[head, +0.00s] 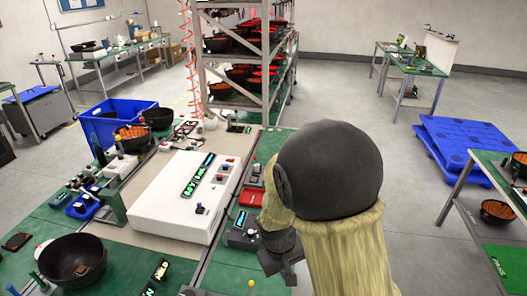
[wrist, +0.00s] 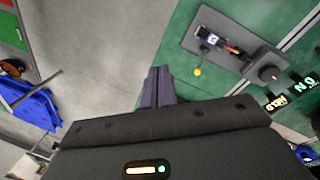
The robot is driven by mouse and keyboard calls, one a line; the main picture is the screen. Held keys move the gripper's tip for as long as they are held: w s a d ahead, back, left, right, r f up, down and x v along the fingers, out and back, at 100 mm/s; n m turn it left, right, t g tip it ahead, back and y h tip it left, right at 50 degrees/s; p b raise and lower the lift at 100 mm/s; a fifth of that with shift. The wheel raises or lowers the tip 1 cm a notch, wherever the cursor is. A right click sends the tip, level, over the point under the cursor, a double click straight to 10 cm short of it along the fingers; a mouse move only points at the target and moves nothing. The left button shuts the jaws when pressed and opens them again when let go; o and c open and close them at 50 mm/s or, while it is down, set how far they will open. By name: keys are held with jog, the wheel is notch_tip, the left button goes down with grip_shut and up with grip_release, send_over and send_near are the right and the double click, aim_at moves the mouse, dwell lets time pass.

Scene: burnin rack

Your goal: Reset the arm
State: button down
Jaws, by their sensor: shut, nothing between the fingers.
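My arm rises at the centre right of the head view, over the right edge of the green-topped bench (head: 140,262). My gripper (head: 288,272) hangs low beside that edge and is partly hidden by my own arm. In the wrist view my gripper (wrist: 157,88) shows its two dark fingers pressed together, with nothing between them. The fingers point across the bench edge, apart from the device there.
A white box with a lit display (head: 185,198) stands on the bench. A grey device with a black knob (wrist: 232,48) lies near the fingers. A black pan (head: 72,262) and blue bin (head: 120,122) are left. A rack (head: 240,50) stands behind; blue pallets (head: 465,148) lie right.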

jog(key=s+d+r+m+t+y, duration=0.1)
jog(key=s+d+r+m, duration=0.3)
jog(key=d, duration=0.5)
notch_tip(320, 180, up, 2)
jog(key=shift+s+d+m+t+y+b, duration=0.3)
jog(key=shift+s+m+t+y+b, duration=0.15)
jog(key=shift+s, duration=0.5)
jog(key=shift+w, duration=0.15)
jog(key=shift+s, duration=0.2)
jog(key=shift+w, duration=0.1)
